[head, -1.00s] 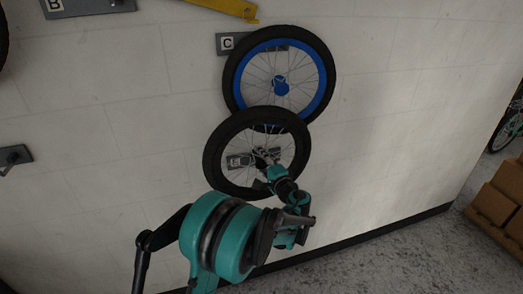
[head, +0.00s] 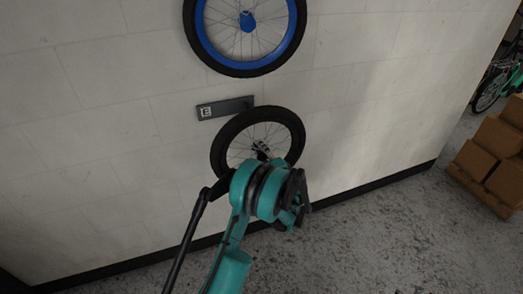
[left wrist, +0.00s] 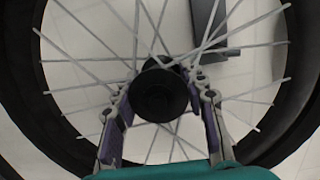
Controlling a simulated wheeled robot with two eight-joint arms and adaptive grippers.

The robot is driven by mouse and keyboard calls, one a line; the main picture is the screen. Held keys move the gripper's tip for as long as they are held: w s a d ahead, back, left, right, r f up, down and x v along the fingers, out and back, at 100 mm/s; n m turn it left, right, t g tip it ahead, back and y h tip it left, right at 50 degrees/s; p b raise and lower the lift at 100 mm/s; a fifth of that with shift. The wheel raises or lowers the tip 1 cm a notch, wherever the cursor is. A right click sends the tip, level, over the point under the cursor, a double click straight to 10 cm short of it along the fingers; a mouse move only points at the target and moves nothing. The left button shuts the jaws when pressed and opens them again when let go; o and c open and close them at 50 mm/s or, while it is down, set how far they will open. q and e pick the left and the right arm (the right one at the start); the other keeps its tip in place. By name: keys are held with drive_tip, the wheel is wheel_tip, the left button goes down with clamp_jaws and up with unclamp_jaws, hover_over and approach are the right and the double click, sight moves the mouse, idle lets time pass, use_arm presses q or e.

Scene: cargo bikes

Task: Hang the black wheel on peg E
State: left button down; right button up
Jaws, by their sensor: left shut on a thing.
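The black wheel (head: 219,150) has a black tyre, silver spokes and a dark hub. It is in front of the white wall, below and right of the peg E plate (head: 238,105), and looks off the peg. My left gripper (head: 262,153) is shut on its hub, partly hidden by my arm. In the left wrist view, the gripper's fingers (left wrist: 162,100) stand on either side of the black hub (left wrist: 160,88). A grey plate (left wrist: 212,28) shows behind the spokes at top right. My right gripper is out of view.
A blue-rimmed wheel (head: 203,45) hangs on the wall above the E plate. Cardboard boxes (head: 480,157) on a pallet and a parked bike (head: 490,88) are at the far right. The grey floor between is clear.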

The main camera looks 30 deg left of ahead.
use_arm(q)
drive_tip(key=w+a+f, duration=0.2)
drive_tip(key=w+a, duration=0.4)
drive_tip(key=a, duration=0.2)
drive_tip(key=shift+w+f, duration=0.2)
drive_tip(key=shift+w, duration=0.2)
idle(1.1)
idle(0.8)
drive_tip(key=c, duration=0.8)
unclamp_jaws()
drive_tip(key=shift+f, duration=0.1)
